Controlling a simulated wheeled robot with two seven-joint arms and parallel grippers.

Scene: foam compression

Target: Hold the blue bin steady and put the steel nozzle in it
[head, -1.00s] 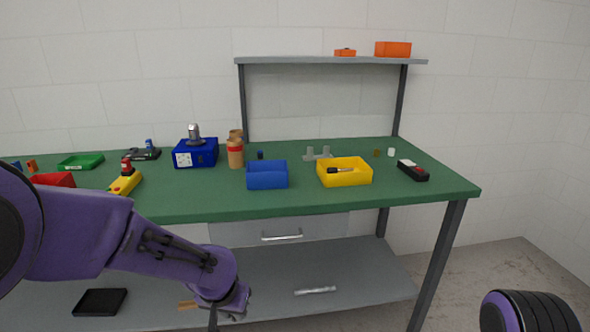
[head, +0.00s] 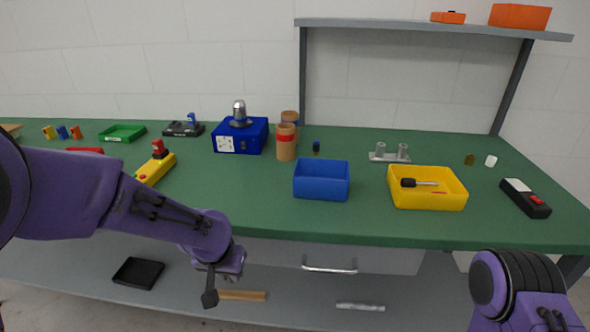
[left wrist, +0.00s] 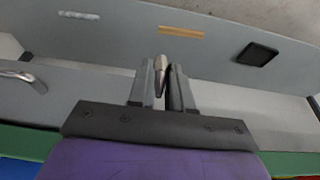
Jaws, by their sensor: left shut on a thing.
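The blue bin (head: 321,188) stands upright and looks empty on the green bench, near its front edge, in the head view. My left gripper (head: 211,283) is in front of the bench, below the top's level, to the left of the bin and apart from it. In the left wrist view my left gripper (left wrist: 161,92) is shut on the steel nozzle (left wrist: 160,68), a small silvery tapered piece between the fingers. Part of my right arm shows at the lower right of the head view, but its gripper is out of view.
A yellow bin (head: 427,200) with a dark-handled tool stands right of the blue bin. A grey two-post fixture (head: 390,153) is behind. Left are brown cylinders (head: 286,145), a blue box (head: 226,142) and a yellow control box (head: 155,170). Bench space before the blue bin is narrow.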

